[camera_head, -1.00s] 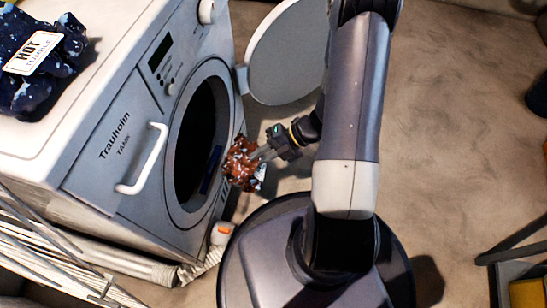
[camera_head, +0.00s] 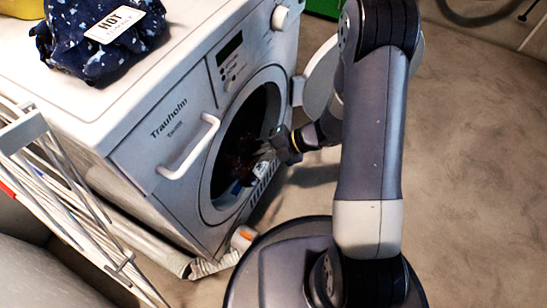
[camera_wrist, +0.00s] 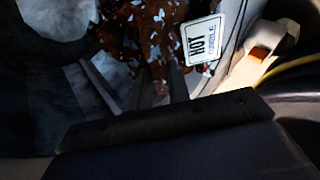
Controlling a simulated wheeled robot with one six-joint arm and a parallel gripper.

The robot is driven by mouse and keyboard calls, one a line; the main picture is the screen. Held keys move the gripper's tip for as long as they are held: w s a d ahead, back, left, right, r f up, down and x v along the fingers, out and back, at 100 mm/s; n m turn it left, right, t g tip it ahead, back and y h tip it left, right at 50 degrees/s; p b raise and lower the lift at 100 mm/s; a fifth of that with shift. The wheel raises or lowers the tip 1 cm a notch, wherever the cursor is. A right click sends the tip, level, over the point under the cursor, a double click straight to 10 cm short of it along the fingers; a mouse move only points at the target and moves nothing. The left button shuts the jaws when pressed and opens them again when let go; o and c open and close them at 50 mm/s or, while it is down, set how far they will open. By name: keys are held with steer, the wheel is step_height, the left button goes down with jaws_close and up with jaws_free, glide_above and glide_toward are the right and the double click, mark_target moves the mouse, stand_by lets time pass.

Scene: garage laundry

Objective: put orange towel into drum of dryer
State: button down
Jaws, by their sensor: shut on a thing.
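The orange towel (camera_wrist: 145,35) is a rust-orange cloth with pale flecks and a white tag reading HOT. It is bunched between the fingers of my gripper (camera_wrist: 130,90), which is shut on it. In the head view the towel (camera_head: 240,165) looks dark and sits at the mouth of the dryer drum (camera_head: 228,182). My gripper (camera_head: 265,152) reaches the opening from the right. The white dryer (camera_head: 150,155) has its round door (camera_head: 320,80) swung open behind my arm. How deep the towel is inside the drum is hard to tell.
A dark blue speckled cloth (camera_head: 85,45) with a HOT tag lies on the dryer top. A white drying rack (camera_head: 60,190) stands at the left. A pale hose (camera_head: 215,265) runs along the floor by the dryer's base. The floor at the right is clear.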

steer(key=w+a+f+b, duration=0.1)
steer(key=w+a+f, duration=0.1)
steer(key=w+a, duration=0.2)
steer(key=w+a+f+b, duration=0.1)
steer(key=w+a+f, duration=0.1)
steer(key=a, duration=0.7)
steer(key=shift+w+a+f+b, duration=0.25)
steer(key=shift+w+b, duration=0.15)
steer(key=shift+w, duration=0.5)
steer(key=c, duration=1.3)
jaws_free()
steer(key=shift+o, duration=0.2)
steer(key=shift+d+r, duration=0.1)
steer(key=shift+d, duration=0.05)
